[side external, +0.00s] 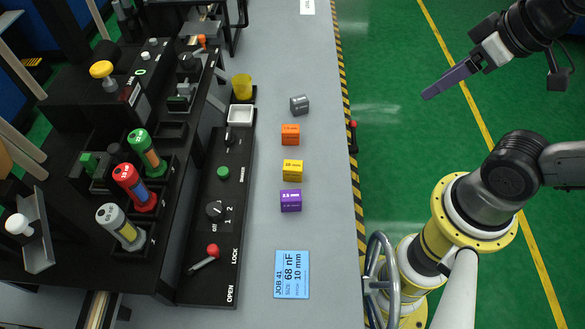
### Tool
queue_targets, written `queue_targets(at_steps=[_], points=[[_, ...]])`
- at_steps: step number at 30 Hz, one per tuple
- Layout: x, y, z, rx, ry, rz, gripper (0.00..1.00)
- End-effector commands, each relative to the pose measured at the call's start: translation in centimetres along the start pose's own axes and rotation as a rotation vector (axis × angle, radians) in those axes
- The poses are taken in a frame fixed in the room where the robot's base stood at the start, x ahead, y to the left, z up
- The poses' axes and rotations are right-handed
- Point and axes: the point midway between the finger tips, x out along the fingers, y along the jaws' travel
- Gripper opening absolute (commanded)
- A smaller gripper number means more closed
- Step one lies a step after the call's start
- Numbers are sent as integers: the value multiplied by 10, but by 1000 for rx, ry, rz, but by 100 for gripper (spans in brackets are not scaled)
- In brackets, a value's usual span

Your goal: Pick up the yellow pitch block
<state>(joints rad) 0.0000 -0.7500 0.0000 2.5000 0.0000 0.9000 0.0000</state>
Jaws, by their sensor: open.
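The yellow pitch block (292,170) sits on the grey table top, in a loose column of small blocks. The orange block (290,134) is just behind it and the purple block (291,201) just in front of it. My gripper (432,94) is at the upper right, over the green floor beyond the table's right edge. It is well apart from the yellow block and holds nothing. Its purple fingers overlap from this side, so the gap between them is hidden.
A grey block (299,104) stands behind the orange one. A blue job card (292,274) lies at the front. A black control panel (226,190) with knobs and a red-balled lever borders the blocks on the left. A handwheel (380,262) stands by the right edge. The table right of the blocks is clear.

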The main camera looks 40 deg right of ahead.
Motion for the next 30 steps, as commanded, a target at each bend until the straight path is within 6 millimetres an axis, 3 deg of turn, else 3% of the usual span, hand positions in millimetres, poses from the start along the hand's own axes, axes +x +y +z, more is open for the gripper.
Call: queue_targets(at_steps=[5, 8, 11, 16, 18, 22, 30], points=[[0, 0, -3, -27, 12, -2, 70], [-2, -6, -26, -96, 68, -21, 70], [10, -25, -56, -218, 82, -75, 70], [54, -84, -87, -447, 41, -196, 70], [73, -110, -87, -523, 9, -240, 70], [98, -143, -72, -608, -63, -291, 70], [119, -159, -55, -652, -100, -308, 70]])
